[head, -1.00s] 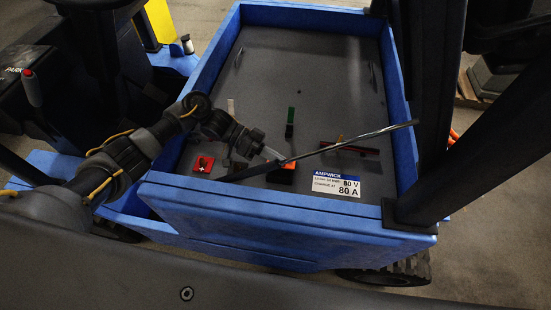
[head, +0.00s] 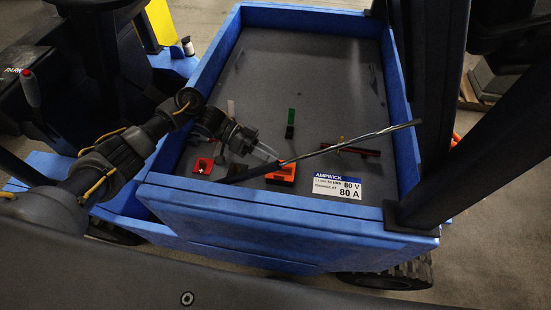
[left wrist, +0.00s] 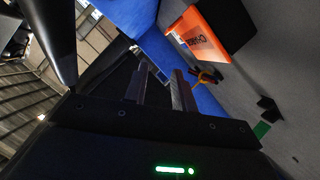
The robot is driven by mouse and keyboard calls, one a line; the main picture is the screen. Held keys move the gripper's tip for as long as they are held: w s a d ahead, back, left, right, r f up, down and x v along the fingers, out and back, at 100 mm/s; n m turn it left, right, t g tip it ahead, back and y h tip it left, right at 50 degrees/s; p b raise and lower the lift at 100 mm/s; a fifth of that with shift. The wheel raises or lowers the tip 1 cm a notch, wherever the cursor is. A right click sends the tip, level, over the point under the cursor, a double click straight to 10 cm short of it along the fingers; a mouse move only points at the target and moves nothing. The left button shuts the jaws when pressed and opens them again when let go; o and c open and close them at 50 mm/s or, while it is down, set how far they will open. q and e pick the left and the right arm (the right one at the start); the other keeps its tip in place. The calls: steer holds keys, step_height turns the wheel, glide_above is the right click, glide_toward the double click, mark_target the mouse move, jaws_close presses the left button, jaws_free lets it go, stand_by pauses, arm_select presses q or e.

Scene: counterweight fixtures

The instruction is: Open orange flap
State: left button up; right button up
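The orange flap (head: 283,173) sits on a dark part near the front edge of the blue-walled battery bay. In the left wrist view the orange flap (left wrist: 197,35) shows dark lettering, with a black body beside it. My left gripper (head: 272,152) is just above and behind the flap in the head view. Its two fingers (left wrist: 160,88) stand apart with nothing between them. I cannot tell whether a fingertip touches the flap. A dark rod crosses in front of part of the flap. How far the flap is open is unclear. My right gripper is out of view.
The long rod (head: 345,143) slants over the bay. A red part (head: 203,166), a green-topped part (head: 291,118) and a dark red bar (head: 360,151) lie around it. The bay's rear floor is mostly clear.

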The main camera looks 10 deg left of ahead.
arm_select(q)
steer(key=b+v, duration=0.3)
steer(key=v, duration=0.5)
steer(key=shift+a, duration=0.3)
steer(key=shift+w+r, duration=0.1)
